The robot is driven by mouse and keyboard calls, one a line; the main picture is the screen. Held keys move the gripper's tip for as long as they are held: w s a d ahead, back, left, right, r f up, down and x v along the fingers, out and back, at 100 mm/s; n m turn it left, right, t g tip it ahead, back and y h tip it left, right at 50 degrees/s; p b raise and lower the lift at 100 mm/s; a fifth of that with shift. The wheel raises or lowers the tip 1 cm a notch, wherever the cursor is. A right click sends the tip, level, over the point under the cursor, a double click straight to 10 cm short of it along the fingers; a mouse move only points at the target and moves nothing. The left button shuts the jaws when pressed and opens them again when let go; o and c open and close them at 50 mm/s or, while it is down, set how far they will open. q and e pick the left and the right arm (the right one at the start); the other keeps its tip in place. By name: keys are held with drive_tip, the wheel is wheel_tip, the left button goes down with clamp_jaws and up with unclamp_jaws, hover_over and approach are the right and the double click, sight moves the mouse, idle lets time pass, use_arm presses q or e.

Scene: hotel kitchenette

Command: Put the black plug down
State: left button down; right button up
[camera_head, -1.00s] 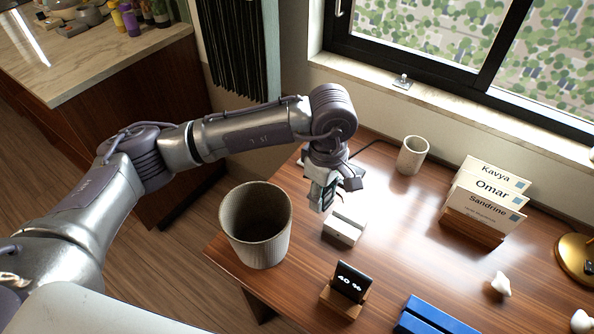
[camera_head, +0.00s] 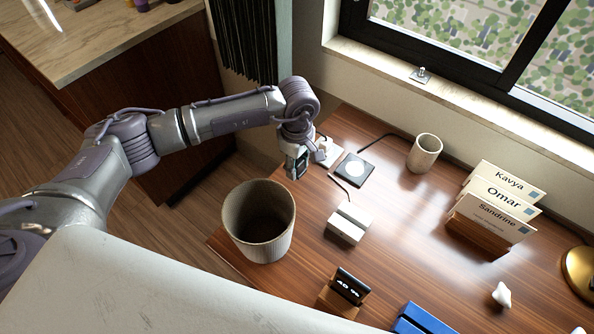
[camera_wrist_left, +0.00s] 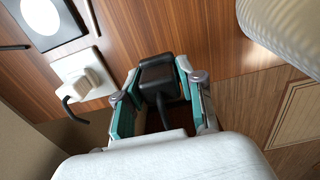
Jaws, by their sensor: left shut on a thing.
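My left gripper (camera_head: 293,170) is shut on the black plug, near the left edge of the desk (camera_head: 395,235). The plug is over the wood near the desk's edge. I cannot tell whether it touches the desk. In the head view the plug is mostly hidden by the gripper. My right gripper is not in view.
A white socket plate with a white plug (camera_head: 327,150) lies beside the gripper. Near it are a black pad with a white disc (camera_head: 353,171), a white slotted block (camera_head: 349,223) and a large ribbed bin (camera_head: 259,245). A small cup (camera_head: 424,155) stands farther right. Bare desk lies mid-right.

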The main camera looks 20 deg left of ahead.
sight(297, 184)
use_arm(q)
wheel_tip(297, 184, down, 3)
drive_tip(key=shift+f+p, duration=0.1)
drive_tip(key=shift+p, duration=0.35)
drive_tip(key=shift+f, duration=0.35)
drive_tip(key=shift+f+b, duration=0.65)
drive_tip(key=shift+b, duration=0.1)
drive_tip(key=c, duration=0.7)
unclamp_jaws()
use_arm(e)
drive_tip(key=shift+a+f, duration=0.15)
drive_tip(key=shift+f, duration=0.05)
